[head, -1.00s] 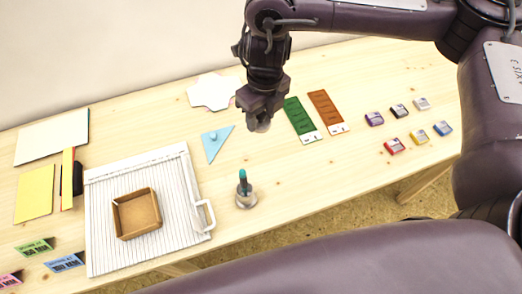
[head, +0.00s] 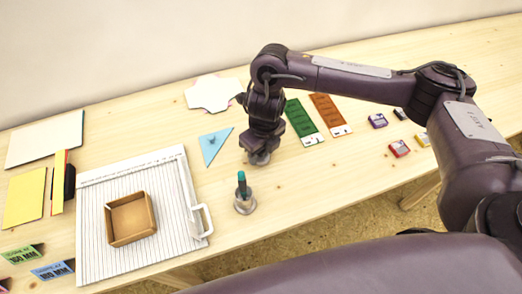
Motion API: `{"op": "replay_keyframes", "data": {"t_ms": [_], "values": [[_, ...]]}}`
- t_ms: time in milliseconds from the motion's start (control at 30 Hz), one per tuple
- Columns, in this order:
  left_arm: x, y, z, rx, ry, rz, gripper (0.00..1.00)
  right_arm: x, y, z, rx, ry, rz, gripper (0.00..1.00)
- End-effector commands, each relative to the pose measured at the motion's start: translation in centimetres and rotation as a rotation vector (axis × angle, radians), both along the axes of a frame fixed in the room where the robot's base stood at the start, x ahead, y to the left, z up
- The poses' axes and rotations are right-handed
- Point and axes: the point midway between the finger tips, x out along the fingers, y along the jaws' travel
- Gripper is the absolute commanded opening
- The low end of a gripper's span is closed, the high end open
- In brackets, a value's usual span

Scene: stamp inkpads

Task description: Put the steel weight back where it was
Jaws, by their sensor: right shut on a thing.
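My right gripper (head: 261,151) is shut on a small grey, rounded thing, which looks like the steel weight (head: 260,158). Only its lower part shows beneath the fingers. It is low over the table, right of the blue triangle and behind the teal-handled object; I cannot tell whether it touches the wood. The teal-handled object (head: 244,200) stands upright in a round metal base on the table, in front of the gripper. My left gripper is out of view.
A white grooved board (head: 96,236) with a handle bears an open brown box (head: 130,218). A blue triangle (head: 213,148), green strip (head: 301,122), orange strip (head: 329,113) and several small inkpads (head: 378,121) lie around. Bare wood (head: 310,190) shows right of the gripper.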

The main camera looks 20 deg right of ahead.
Motion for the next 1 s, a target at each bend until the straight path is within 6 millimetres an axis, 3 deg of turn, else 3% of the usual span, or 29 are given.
{"op": "replay_keyframes", "data": {"t_ms": [233, 267, 400, 767, 1000], "values": [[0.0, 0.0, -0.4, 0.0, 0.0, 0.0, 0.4, 0.0, 0.0, -0.4, 0.001, 0.0, 0.0, 0.08], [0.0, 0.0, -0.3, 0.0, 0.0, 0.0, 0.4, 0.0, 0.0, -0.3, 0.0, 0.0, 0.0, 0.47], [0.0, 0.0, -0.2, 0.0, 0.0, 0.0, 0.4, 0.0, 0.0, -0.3, 0.0, 0.001, 0.0, 0.65], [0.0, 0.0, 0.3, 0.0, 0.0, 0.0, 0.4, 0.0, 0.0, 0.4, 0.0, 0.0, 0.0, 0.65], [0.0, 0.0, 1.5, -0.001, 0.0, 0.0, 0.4, 0.0, -0.2, 4.7, -0.001, -0.007, 0.003, 0.65]]}}
